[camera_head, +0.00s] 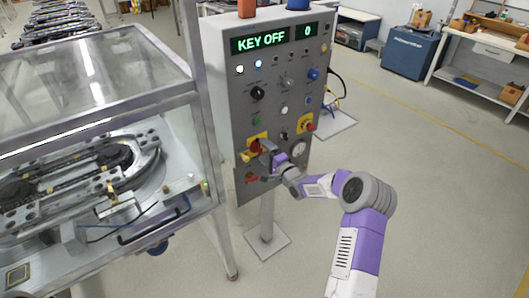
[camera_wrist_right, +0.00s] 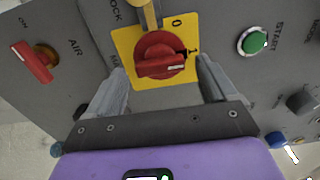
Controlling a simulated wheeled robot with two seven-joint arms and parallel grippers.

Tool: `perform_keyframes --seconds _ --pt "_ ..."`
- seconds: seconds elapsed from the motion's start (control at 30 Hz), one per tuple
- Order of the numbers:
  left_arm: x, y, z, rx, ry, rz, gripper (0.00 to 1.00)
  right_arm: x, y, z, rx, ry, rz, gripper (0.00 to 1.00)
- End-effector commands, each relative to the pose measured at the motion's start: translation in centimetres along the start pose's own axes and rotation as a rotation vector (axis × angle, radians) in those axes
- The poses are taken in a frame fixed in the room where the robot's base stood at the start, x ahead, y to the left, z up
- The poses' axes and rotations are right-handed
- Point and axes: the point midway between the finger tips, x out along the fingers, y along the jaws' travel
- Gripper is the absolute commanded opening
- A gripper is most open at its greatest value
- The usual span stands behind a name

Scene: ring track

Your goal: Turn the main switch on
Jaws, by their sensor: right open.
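The main switch is a red rotary knob (camera_head: 254,146) on a yellow plate low on the grey control panel's left side. The right wrist view shows its red handle (camera_wrist_right: 158,60) lying nearly crosswise, with marks 0 and 1 at its upper right. I cannot tell for sure which mark it points to. My right gripper (camera_head: 265,153) is at the panel in front of the switch. Its two grey fingers (camera_wrist_right: 161,86) are open, one on each side of the knob, with visible gaps. The panel display (camera_head: 274,38) reads KEY OFF 0. My left gripper is out of view.
A yellow lock part (camera_wrist_right: 150,14) sits just above the knob. A red AIR handle (camera_wrist_right: 35,60) and a green START button (camera_wrist_right: 255,42) flank the switch. A glazed machine (camera_head: 92,75) stands close on the left. Floor on the right is clear.

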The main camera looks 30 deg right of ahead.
Motion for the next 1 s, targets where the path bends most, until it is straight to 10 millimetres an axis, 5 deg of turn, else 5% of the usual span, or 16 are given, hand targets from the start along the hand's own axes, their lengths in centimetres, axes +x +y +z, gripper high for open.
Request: perform_keyframes --seconds 0.43,1.0 --pt "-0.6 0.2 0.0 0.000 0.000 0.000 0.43 -6.3 0.0 -0.1 0.001 0.002 0.002 0.85" --pt "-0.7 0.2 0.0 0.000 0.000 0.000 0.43 -7.1 0.0 0.0 0.001 0.000 0.000 0.85"
